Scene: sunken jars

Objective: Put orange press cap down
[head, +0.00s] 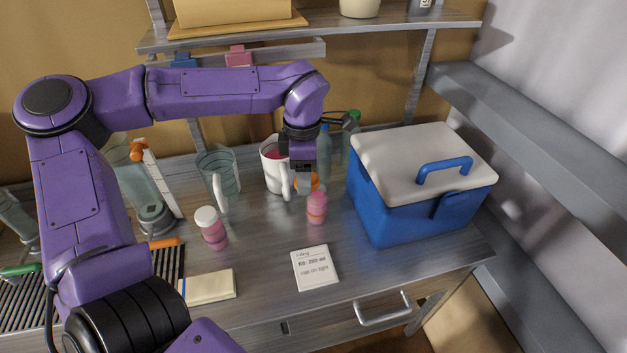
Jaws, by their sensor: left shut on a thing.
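My left gripper (304,184) points down over the right middle of the bench. It is shut on the orange press cap (314,181), which is partly hidden by the fingers. I cannot tell whether the cap touches this jar. Another pink jar (211,232) with a white lid stands to the left. My right gripper is not in view.
A blue cooler (385,210) with a white lid stands to the right. A white pitcher (273,172) and a clear pitcher (217,172) stand behind. A printed card (315,267) lies in front, with bare bench around it. A shelf (380,30) hangs above.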

